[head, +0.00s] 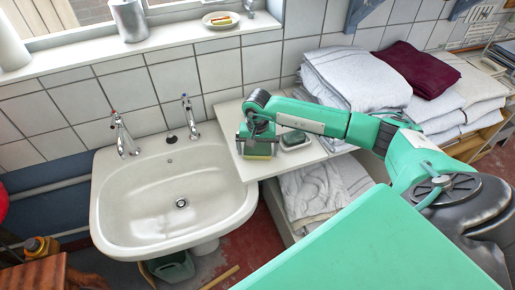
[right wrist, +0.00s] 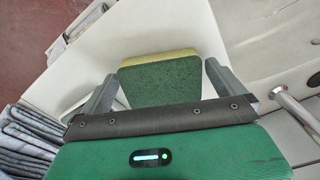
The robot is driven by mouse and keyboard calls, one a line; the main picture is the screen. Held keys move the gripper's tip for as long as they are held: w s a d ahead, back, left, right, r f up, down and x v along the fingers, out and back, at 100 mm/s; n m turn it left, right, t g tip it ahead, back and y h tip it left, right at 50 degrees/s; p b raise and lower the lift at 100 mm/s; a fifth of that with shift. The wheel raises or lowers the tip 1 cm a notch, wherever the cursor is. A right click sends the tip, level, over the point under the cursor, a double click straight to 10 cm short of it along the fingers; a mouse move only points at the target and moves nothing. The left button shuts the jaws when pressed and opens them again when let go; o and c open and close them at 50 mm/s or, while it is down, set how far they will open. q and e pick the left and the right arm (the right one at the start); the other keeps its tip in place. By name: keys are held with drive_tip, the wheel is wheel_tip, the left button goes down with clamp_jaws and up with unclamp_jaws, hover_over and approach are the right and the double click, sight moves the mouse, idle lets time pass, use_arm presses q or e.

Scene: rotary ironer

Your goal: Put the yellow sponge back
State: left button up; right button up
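The yellow sponge (head: 260,152) has a green layer and is at the left end of the white shelf beside the sink. My right gripper (head: 258,145) is over it, with the fingers at its two ends. In the right wrist view, the sponge (right wrist: 163,80) shows its green face and a thin yellow edge, and fills the space between the fingertips of my right gripper (right wrist: 161,69). I cannot tell whether the sponge touches the shelf. My left gripper is not in view.
A small dish (head: 296,146) with a dark green piece stands just right of the sponge. The sink (head: 150,200) with two taps is on the left. Folded towels (head: 355,78) lie behind my right arm. Another dish (head: 229,24) is on the windowsill.

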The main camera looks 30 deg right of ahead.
sight(257, 150)
drive_tip(key=shift+r, duration=0.25)
wheel_tip(257, 150, up, 12)
drive_tip(key=b, duration=0.4)
drive_tip(key=shift+a+f, duration=0.15)
